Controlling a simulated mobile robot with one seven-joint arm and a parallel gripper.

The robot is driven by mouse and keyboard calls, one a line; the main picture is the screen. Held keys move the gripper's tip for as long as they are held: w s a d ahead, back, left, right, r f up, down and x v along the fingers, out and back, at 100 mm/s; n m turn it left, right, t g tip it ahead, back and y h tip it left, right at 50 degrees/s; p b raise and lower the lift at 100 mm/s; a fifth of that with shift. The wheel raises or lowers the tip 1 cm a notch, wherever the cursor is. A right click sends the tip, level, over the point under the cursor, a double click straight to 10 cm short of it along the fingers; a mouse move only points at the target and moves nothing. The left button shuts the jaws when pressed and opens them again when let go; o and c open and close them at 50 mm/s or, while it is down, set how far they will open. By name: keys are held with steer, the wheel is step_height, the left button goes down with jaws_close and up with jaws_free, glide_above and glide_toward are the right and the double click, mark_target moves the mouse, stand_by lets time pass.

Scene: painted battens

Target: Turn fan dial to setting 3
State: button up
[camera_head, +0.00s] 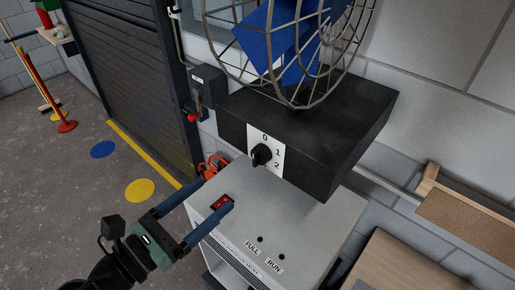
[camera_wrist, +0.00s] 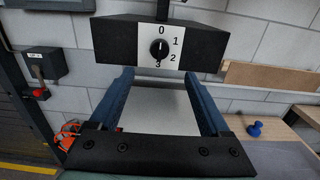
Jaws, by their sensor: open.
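The fan dial (camera_head: 261,155) is a small black knob on a white plate marked 0, 1 and 2, on the front of the fan's black base (camera_head: 330,130). In the wrist view the dial (camera_wrist: 159,48) shows a 3 below it as well. Its pale mark seems to point up toward 0. My gripper (camera_head: 217,194) is open and empty, in front of and below the dial, not touching it. In the wrist view the blue fingers (camera_wrist: 160,76) stand wide apart, one on each side below the dial.
The wire fan cage (camera_head: 300,100) is above. A wall switch box (camera_head: 208,85) and orange cable (camera_head: 212,166) are left. A blue knob-like object (camera_wrist: 255,129) is right.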

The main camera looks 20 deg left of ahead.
mark_target(254, 161)
steer(key=p+x, duration=0.3)
steer(key=x, duration=0.8)
steer(key=shift+w+d+f, duration=0.1)
steer(key=shift+w+d, duration=0.1)
steer(key=shift+w, duration=0.5)
steer(key=shift+c, duration=0.3)
jaws_close()
